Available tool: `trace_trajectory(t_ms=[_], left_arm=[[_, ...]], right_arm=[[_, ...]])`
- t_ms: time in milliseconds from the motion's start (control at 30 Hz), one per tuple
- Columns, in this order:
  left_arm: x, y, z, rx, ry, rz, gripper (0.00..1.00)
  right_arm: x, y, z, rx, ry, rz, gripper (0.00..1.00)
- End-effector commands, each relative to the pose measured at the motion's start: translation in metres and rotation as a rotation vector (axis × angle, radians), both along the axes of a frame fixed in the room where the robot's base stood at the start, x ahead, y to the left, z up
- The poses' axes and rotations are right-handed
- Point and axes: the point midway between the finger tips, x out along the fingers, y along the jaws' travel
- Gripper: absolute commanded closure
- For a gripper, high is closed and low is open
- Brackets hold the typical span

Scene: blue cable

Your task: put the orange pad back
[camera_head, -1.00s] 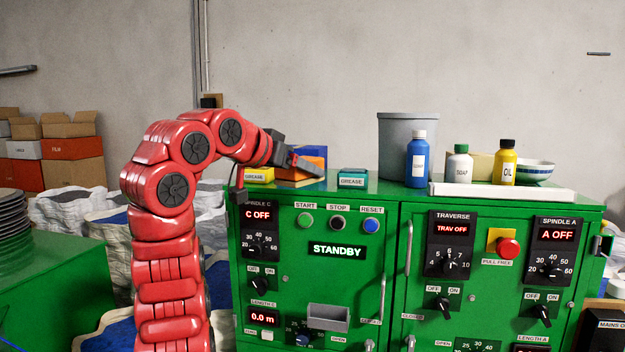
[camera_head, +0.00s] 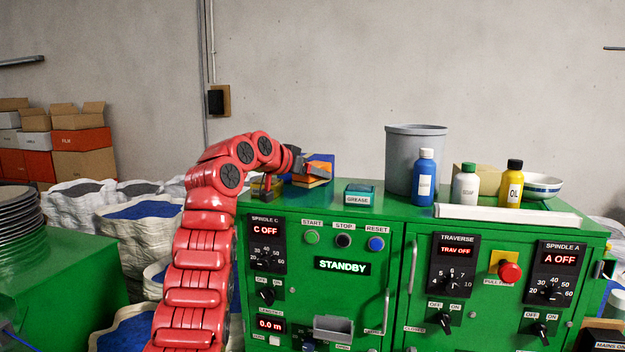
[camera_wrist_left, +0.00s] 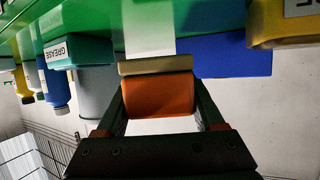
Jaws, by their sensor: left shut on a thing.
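The orange pad (camera_head: 321,166) is at the back left of the green machine's top, in front of a blue block (camera_head: 326,158). My left gripper (camera_head: 311,171) is shut on it. In the left wrist view, the fingers lie on both sides of the orange pad (camera_wrist_left: 158,97), with a tan layer (camera_wrist_left: 158,66) along its edge towards the machine top. The blue block (camera_wrist_left: 232,56) shows beside it there. I cannot tell whether the pad touches the top. My right gripper is not in view.
A teal grease box (camera_head: 359,195) stands just right of the pad. A grey bin (camera_head: 412,155), a blue bottle (camera_head: 424,178), a soap bottle (camera_head: 465,187) and a yellow oil bottle (camera_head: 510,185) stand farther right. A long white bar (camera_head: 505,215) lies along the front.

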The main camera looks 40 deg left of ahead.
Motion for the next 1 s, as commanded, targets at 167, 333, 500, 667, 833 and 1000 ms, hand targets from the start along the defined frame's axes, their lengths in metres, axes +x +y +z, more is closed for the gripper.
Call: trace_trajectory(t_ms=[167,333,500,667,833,1000], left_arm=[[0.001,0.001,-0.008,0.0,0.002,0.0,0.92],[0.0,0.001,-0.023,-0.002,0.002,0.0,0.92],[0.0,0.0,-0.035,-0.002,0.001,0.002,0.92],[0.0,0.0,-0.036,-0.001,0.001,0.001,0.92],[0.0,0.0,-0.039,-0.001,0.002,0.0,0.28],[0.0,0.0,-0.038,0.0,0.002,0.0,0.0]], right_arm=[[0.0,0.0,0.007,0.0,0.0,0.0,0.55],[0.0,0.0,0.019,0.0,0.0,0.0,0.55],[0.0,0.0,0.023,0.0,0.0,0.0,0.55],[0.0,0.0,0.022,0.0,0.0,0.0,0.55],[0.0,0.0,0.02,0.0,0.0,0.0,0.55],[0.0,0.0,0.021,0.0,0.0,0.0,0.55]])
